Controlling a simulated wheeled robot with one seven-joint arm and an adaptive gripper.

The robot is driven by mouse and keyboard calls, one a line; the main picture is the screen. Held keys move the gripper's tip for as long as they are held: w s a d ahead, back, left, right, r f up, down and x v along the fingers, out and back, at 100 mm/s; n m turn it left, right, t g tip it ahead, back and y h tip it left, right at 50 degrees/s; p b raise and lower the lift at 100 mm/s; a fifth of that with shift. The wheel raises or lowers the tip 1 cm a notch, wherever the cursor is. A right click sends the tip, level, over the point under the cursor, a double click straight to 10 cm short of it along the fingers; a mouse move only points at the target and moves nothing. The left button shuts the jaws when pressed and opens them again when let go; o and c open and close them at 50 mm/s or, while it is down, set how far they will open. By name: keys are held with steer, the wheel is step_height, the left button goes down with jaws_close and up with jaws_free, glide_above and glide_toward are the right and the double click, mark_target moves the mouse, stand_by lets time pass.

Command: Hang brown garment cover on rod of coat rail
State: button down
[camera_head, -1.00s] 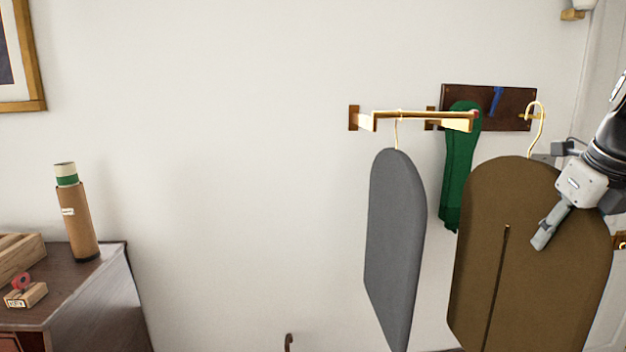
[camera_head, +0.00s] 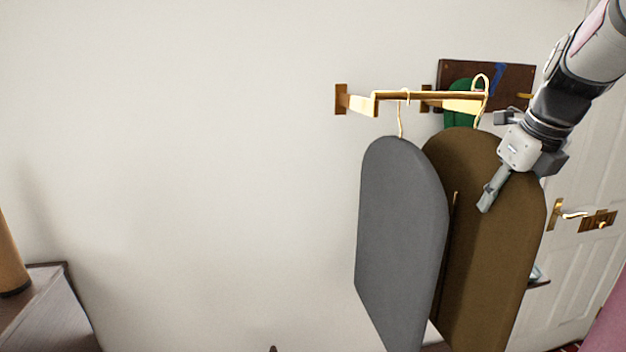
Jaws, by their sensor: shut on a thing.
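The brown garment cover (camera_head: 492,250) is at the right, partly hidden behind a grey garment cover (camera_head: 402,235). My gripper (camera_head: 493,187) is shut on the brown cover near its upper right, with one finger across its front face. The brown cover's gold hook (camera_head: 481,92) stands at the right end of the coat rail's gold rod (camera_head: 425,96). I cannot tell whether the hook is over the rod or just in front of it. The grey cover hangs by its own hook from the middle of the rod.
A dark wall board (camera_head: 510,78) with a green garment (camera_head: 459,88) is behind the rail's right end. A white door (camera_head: 590,170) with a brass handle is at the right. A dark cabinet (camera_head: 45,315) stands at the lower left. The wall left of the rail is bare.

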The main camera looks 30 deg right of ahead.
mark_target(497, 142)
steer(key=w+d+f+b, duration=0.1)
steer(key=w+f+b, duration=0.1)
steer(key=w, duration=0.5)
steer(key=shift+w+d+f+b, duration=0.2)
steer(key=shift+d+f+b, duration=0.1)
steer(key=shift+d+b, duration=0.1)
stand_by(0.6)
steer(key=c, duration=1)
jaws_free()
steer(key=shift+o, duration=0.2)
steer(key=shift+f, duration=0.1)
steer(key=v, duration=1.2)
